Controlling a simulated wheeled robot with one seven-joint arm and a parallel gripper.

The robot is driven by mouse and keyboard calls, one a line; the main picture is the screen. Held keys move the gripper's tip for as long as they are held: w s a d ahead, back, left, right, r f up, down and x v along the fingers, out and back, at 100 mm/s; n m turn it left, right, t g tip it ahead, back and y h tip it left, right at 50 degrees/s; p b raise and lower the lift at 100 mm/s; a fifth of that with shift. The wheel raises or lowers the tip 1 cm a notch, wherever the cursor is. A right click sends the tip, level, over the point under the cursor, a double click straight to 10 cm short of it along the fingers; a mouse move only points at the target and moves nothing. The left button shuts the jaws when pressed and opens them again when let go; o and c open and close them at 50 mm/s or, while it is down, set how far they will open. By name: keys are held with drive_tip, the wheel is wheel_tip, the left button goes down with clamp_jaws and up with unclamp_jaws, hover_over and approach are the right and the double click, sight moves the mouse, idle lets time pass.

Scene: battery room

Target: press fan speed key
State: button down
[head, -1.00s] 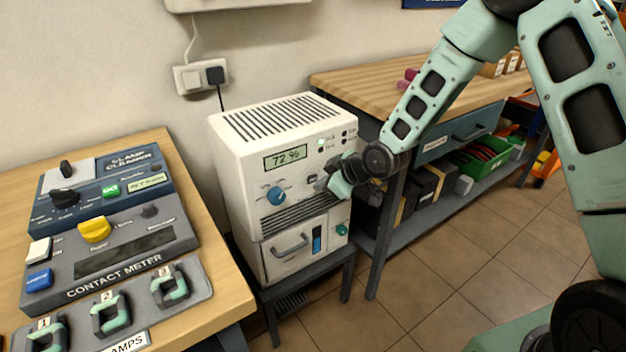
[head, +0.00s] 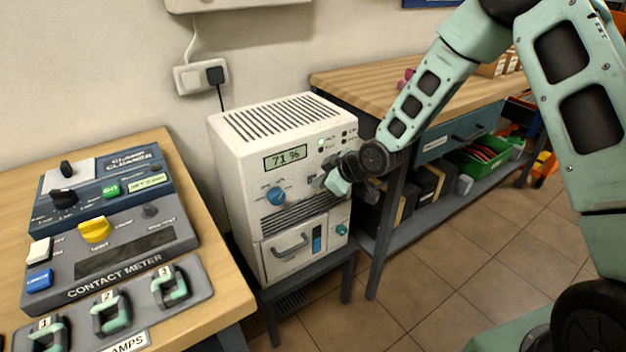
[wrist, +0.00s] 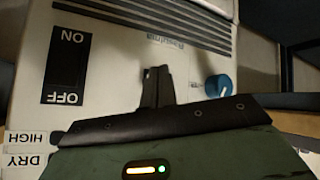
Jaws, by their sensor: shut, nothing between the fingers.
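The white dehumidifier-like unit (head: 235,165) stands on a low dark stand. Its front has a display (head: 285,157) reading 71 %, a blue knob (head: 276,196) and a lit green lamp (head: 321,142). My gripper (head: 334,184) is shut and empty, at the right part of the front panel below the lamps. In the wrist view its fingertips (wrist: 155,78) point at the white panel; I cannot tell whether they touch. A black ON/OFF switch (wrist: 66,68) and a blue knob (wrist: 218,85) lie on either side. No fan speed key can be made out; my gripper covers part of the panel.
A wooden bench (head: 150,150) at left carries the clamp cleaner (head: 100,185), contact meter (head: 110,250) and a clamp rack (head: 135,305). A workbench (head: 340,82) with a shelf of boxes stands at right, close to my arm. Tiled floor (head: 450,270) is open in front.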

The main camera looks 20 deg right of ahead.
drive_tip(key=shift+w, duration=0.1)
idle(0.3)
drive_tip(key=shift+s+d, duration=0.2)
drive_tip(key=shift+s, duration=0.55)
drive_tip(key=s, duration=0.1)
drive_tip(key=s+d, duration=0.1)
drive_tip(key=s, duration=0.2)
drive_tip(key=shift+s+d, duration=0.25)
drive_tip(key=shift+s, duration=0.1)
idle(0.5)
